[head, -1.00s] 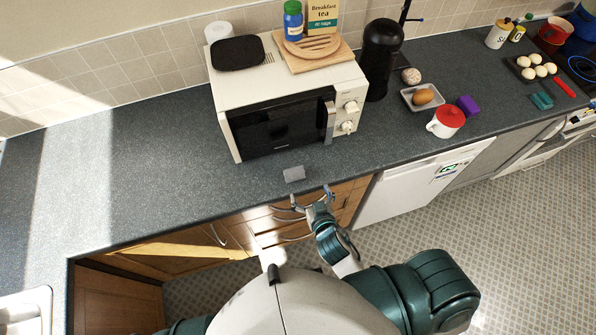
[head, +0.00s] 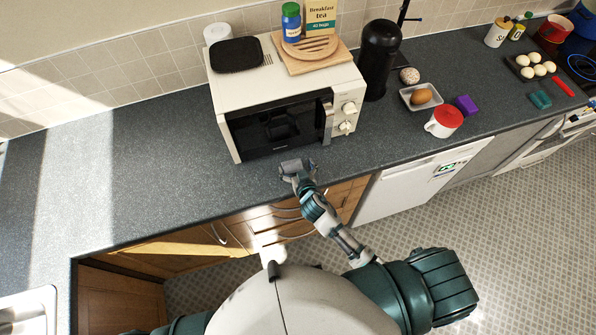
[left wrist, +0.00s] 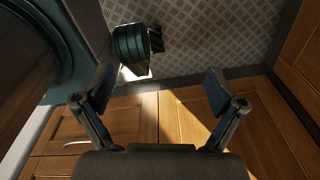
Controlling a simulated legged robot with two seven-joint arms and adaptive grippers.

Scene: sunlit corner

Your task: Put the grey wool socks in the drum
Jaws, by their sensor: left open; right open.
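A small grey folded bundle (head: 292,165), which looks like the grey wool socks, lies on the dark countertop in front of the microwave. My right gripper (head: 298,171) is open at the bundle, with its fingers around or just over it; I cannot tell whether they touch it. The gripper partly hides the bundle. My left gripper (left wrist: 154,88) is open and empty in the left wrist view, in front of wooden cupboard doors and the tiled floor. No drum is visible in either view.
The microwave (head: 283,117) stands close behind the bundle. A red-lidded white mug (head: 443,122), a dish with a brown egg-like item (head: 421,96) and a black canister (head: 378,60) stand to the right. The countertop (head: 130,160) on the left is clear. A white appliance front (head: 405,190) is below.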

